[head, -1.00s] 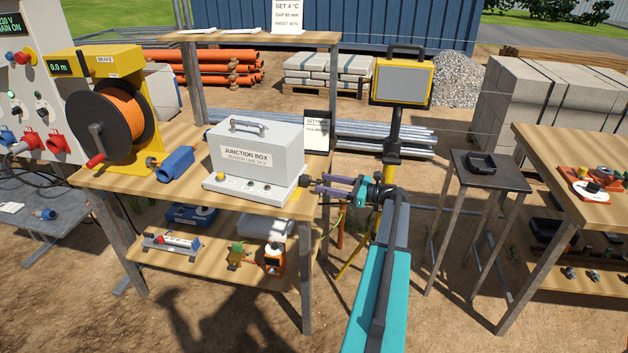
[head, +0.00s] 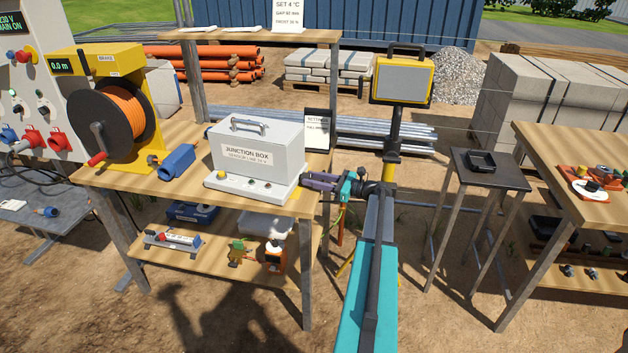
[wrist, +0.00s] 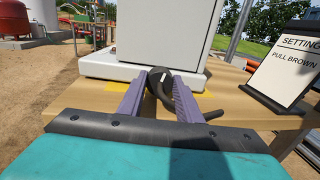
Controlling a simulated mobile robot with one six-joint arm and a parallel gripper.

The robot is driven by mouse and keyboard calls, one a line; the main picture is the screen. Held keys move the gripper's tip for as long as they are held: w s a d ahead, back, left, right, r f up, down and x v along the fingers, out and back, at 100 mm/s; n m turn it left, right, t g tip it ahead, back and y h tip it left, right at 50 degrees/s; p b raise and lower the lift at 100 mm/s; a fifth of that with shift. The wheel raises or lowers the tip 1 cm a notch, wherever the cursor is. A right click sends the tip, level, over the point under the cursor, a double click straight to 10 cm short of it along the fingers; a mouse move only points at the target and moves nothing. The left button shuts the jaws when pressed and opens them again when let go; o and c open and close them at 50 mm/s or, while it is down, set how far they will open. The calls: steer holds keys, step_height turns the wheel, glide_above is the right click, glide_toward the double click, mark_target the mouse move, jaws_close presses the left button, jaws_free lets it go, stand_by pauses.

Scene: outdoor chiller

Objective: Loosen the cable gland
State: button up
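The grey junction box (head: 258,150) stands on its white base on the wooden workbench. The black cable gland (wrist: 160,84), with a white mark on its face, sits at the box's near side in the wrist view. A black cable bends from it to the right. My gripper (wrist: 160,88) has its purple fingers on either side of the gland, tips close against it. I cannot tell whether they press on it. In the head view my gripper (head: 320,181) is at the box's right end, where its fingers hide the gland.
A settings card (wrist: 287,68) stands right of the gland and also shows behind the box (head: 318,132). A cable reel (head: 115,120) and a blue connector (head: 176,161) are on the left of the bench. A small stand (head: 490,180) is at right.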

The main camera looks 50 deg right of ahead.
steer(key=shift+c, duration=1.4)
steer(key=shift+f+b, duration=0.1)
steer(key=shift+b, duration=0.3)
steer(key=shift+n+b, duration=0.9)
steer(key=shift+n, duration=0.2)
steer(key=shift+n+b, duration=0.35)
steer(key=shift+n, duration=0.15)
steer(key=o, duration=1)
steer(key=shift+o, duration=0.2)
